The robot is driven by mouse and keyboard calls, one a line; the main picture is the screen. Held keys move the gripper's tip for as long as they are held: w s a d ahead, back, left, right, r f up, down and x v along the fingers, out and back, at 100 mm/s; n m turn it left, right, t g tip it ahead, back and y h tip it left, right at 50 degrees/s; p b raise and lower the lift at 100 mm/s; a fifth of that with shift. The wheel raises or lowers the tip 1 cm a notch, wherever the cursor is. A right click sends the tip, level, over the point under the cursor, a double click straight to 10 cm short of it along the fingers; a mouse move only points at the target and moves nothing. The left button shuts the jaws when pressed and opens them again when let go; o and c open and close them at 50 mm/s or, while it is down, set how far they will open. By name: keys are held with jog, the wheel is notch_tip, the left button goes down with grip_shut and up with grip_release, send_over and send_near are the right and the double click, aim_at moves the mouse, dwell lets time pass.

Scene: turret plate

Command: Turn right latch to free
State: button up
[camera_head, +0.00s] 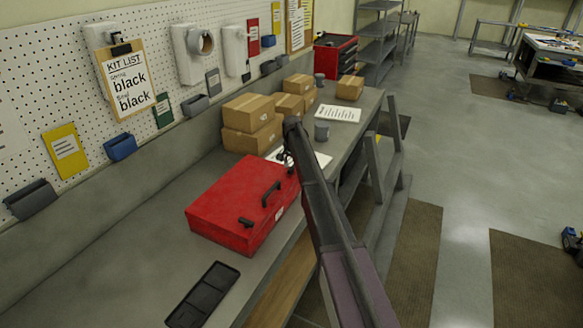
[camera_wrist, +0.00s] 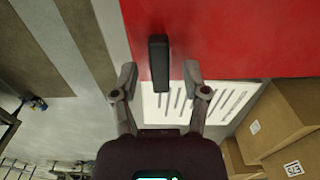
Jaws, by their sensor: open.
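A closed red case (camera_head: 235,200) lies on the workbench, with a black handle (camera_head: 271,193) on its front side. A black latch (camera_head: 246,222) shows at its near end. In the wrist view, the right latch (camera_wrist: 158,55), a black bar, lies across the edge of the red case (camera_wrist: 235,40) and sticks out past it. My gripper (camera_wrist: 159,76) is open, with one finger on each side of this latch and gaps visible on both sides.
Cardboard boxes (camera_head: 248,123) stand just behind my gripper, and they also show in the wrist view (camera_wrist: 278,118). A printed sheet (camera_head: 322,160) lies beside the case. A black tray (camera_head: 203,295) lies on the near bench. A grey mug (camera_head: 321,131) stands farther back.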

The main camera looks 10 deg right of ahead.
grip_shut()
jog(key=shift+n, duration=0.5)
jog(key=n, duration=0.3)
jog(key=shift+n, duration=0.3)
jog(key=n, duration=0.4)
jog(key=shift+n, duration=0.3)
jog(key=n, duration=0.8)
jog(key=shift+n, duration=0.3)
